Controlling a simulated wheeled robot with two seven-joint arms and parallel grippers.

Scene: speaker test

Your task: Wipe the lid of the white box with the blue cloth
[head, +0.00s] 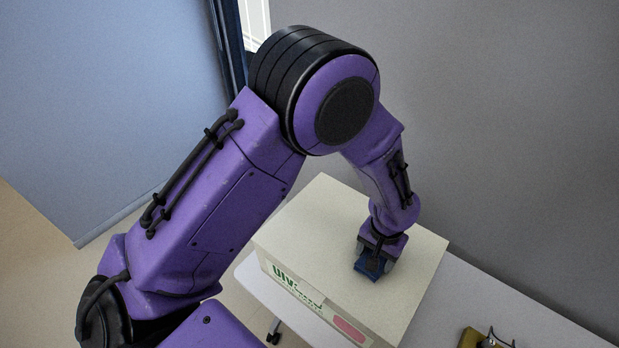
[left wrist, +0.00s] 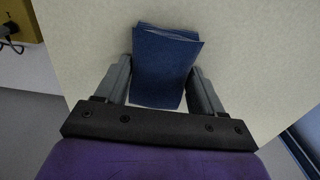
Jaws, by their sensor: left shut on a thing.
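The white box (head: 310,225) stands on a pale table, with green lettering and a red label on its front side. Its lid also fills much of the left wrist view (left wrist: 85,50). My left gripper (head: 372,264) points down over the right part of the lid. It is shut on the folded blue cloth (head: 370,272), which shows between the two grey fingers in the left wrist view (left wrist: 163,65). The cloth is at the lid's surface; I cannot tell whether it presses on it. My right gripper is not in view.
The pale table (head: 465,285) has free room right of the box. A yellow object (head: 474,338) with a dark wire-like part stands at its front right, cut off by the picture's edge. A grey wall (head: 500,120) rises behind, and a blue panel (head: 90,110) stands at left.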

